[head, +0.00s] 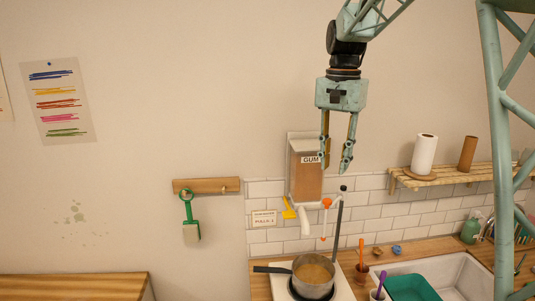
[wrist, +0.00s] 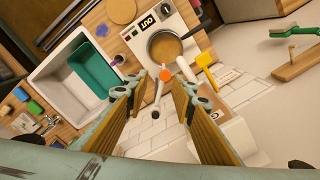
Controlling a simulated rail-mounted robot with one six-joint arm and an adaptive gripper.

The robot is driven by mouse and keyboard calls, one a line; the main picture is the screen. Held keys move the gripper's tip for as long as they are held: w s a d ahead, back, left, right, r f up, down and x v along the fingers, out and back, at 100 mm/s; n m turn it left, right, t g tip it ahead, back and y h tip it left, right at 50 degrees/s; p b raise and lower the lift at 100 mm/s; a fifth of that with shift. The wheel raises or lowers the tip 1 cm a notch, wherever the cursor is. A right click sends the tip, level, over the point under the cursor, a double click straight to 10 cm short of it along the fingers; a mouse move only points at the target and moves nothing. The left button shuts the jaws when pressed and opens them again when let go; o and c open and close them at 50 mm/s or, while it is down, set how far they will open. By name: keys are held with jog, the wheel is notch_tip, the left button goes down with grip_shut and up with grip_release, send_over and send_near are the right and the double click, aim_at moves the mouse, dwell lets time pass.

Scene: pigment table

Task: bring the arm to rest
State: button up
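My gripper (head: 335,163) hangs pointing down in the head view, in front of the wall and the gum dispenser. Its two fingers are apart, with nothing between them. A pot (head: 313,278) of tan liquid stands on the white hot plate under the spout.
A sink (head: 450,278) with a green tub (head: 410,288) lies to the right. A shelf (head: 440,177) with paper rolls is on the wall at right. A yellow tab (head: 288,208) sits beside the dispenser.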

jog(key=s+f+n+t+b, duration=0.2)
jog(key=s+n+b, duration=0.35)
jog(key=s, duration=1.85)
jog(key=s+f+b, duration=0.3)
jog(key=s+f, duration=0.2)
jog(key=s, duration=0.3)
jog(key=s+f+n+t+b, duration=0.1)
jog(key=s+f+b, duration=0.2)
jog(key=s+f, duration=0.2)
jog(key=s+f+b, duration=0.2)
jog(key=s+f, duration=0.3)
jog(key=s, duration=0.5)
jog(key=shift+s+n+t+b, duration=0.3)
jog(key=shift+n+b, duration=0.05)
jog(key=shift+b, duration=0.05)
jog(key=shift+r, duration=0.1)
